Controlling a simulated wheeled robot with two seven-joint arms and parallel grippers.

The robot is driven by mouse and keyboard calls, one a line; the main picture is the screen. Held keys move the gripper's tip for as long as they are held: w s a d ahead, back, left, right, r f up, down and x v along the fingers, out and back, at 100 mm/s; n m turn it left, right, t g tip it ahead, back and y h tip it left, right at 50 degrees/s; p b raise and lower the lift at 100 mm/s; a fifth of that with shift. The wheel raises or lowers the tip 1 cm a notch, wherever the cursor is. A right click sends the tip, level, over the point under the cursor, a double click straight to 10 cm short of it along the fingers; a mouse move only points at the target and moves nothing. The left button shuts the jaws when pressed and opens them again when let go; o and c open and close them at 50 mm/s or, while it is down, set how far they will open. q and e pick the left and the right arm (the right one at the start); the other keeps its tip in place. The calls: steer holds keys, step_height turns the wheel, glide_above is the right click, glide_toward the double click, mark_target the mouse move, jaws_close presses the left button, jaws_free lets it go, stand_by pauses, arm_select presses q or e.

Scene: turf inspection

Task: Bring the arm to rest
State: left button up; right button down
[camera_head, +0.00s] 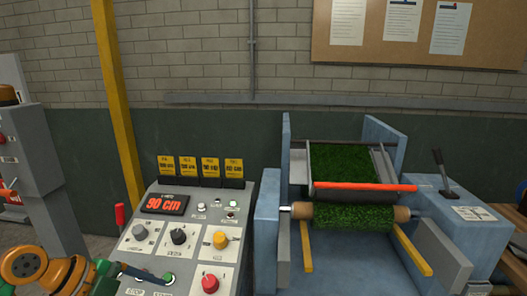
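My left arm comes in at the bottom left, orange and grey with a dark wrist. Its gripper (148,274) is a thin dark shape over the lower left of the control panel (150,243). The fingers look shut together, with nothing seen between them. Their tip is beside a green button (169,279); I cannot tell whether they touch. A display (164,204) on the panel reads 90 cm.
The panel has grey, black and yellow knobs (220,240) and a red button (210,284). To its right, a blue machine (267,225) holds a turf roll (352,217) under a red bar (365,187). A black lever (440,165) stands on its right side. A yellow post (118,105) stands behind.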

arm_select(q)
steer(key=w+d+r+n+t+h, duration=0.2)
steer(key=d+r+t+h, duration=0.25)
steer(key=d, duration=0.35)
steer(key=w+d+r+n+t+h, duration=0.1)
steer(key=w+d+r+t+h, duration=0.1)
steer(key=d+r+t+h, duration=0.45)
steer(key=s+a+f+n+y, duration=0.1)
steer(key=a+f+n+y, duration=0.4)
steer(key=f+n+y, duration=0.35)
steer(key=s+a+f+n+y, duration=0.2)
steer(key=a+f+n+y, duration=0.2)
steer(key=f+n+y, duration=0.5)
steer(key=s+d+f+m+g, duration=0.1)
steer(key=s+f+g, duration=1.25)
steer(key=s, duration=0.65)
step_height(320, 180, down, 17)
steer(key=s, duration=0.2)
steer(key=s+a+f, duration=0.2)
steer(key=s+f, duration=0.7)
steer(key=s, duration=0.2)
steer(key=shift+s+f+m+g, duration=0.3)
steer(key=shift+s+m+g, duration=0.05)
steer(key=shift+g, duration=0.1)
